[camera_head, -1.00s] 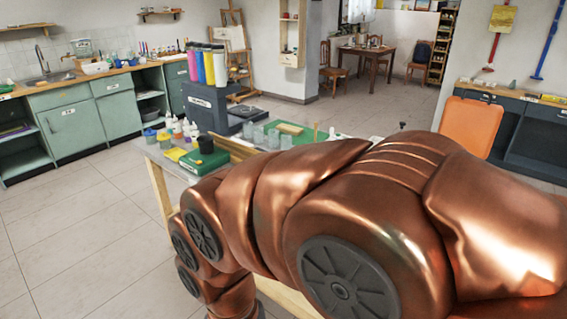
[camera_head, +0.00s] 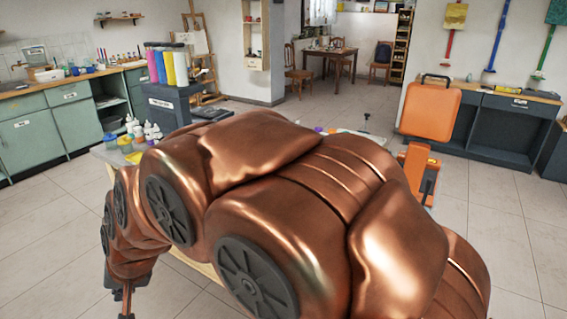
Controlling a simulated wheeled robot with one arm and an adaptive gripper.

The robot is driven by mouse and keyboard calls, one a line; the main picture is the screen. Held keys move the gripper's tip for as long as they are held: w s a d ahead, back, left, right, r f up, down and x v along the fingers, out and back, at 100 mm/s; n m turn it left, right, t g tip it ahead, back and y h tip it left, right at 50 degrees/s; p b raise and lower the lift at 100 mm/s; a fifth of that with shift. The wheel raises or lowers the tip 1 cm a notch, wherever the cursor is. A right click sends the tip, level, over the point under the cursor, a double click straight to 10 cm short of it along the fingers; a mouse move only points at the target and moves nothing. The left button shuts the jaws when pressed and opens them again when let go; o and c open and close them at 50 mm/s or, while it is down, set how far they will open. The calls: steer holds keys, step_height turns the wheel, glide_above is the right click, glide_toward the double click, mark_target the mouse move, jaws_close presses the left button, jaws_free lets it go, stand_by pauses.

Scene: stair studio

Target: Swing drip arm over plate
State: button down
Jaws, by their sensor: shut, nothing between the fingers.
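My copper arm runs across the middle of the view and bends down at the left. My gripper (camera_head: 126,299) shows only in part at the lower left edge of the picture. It hangs low in front of the worktable (camera_head: 190,266), looks shut and holds nothing that I can see; its tips are near or past the bottom edge. I cannot make out the drip arm or the plate. Most of the tabletop is hidden behind my arm.
Small squeeze bottles (camera_head: 131,124) and paint pots (camera_head: 124,144) stand at the table's far left corner. Tall coloured bottles (camera_head: 167,65) stand on a dark cabinet (camera_head: 166,103) behind. An orange panel (camera_head: 430,109) stands at the right. Tiled floor (camera_head: 45,230) at the left is clear.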

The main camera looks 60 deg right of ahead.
steer(key=w+d+m+t+h+b, duration=0.35)
steer(key=w+d+m, duration=0.35)
steer(key=w, duration=0.5)
steer(key=w+d+r+m+t+h+b, duration=0.1)
steer(key=w+d+m+h+b, duration=0.2)
steer(key=d, duration=0.5)
steer(key=w+d+r+m+t+h, duration=0.1)
steer(key=w+d+m+h, duration=0.2)
steer(key=d, duration=0.6)
steer(key=s+d+m+g+h+b, duration=0.5)
steer(key=s+d+m+g+h, duration=0.6)
steer(key=s+d+m, duration=0.5)
steer(key=d+h, duration=0.1)
steer(key=d, duration=0.3)
steer(key=shift+s+f, duration=0.25)
steer(key=shift+s, duration=0.05)
steer(key=shift+d, duration=0.2)
steer(key=d+r, duration=0.2)
steer(key=d, duration=1.1)
steer(key=shift+w+d+p, duration=0.15)
steer(key=shift+d+p, duration=0.2)
steer(key=shift+p, duration=0.1)
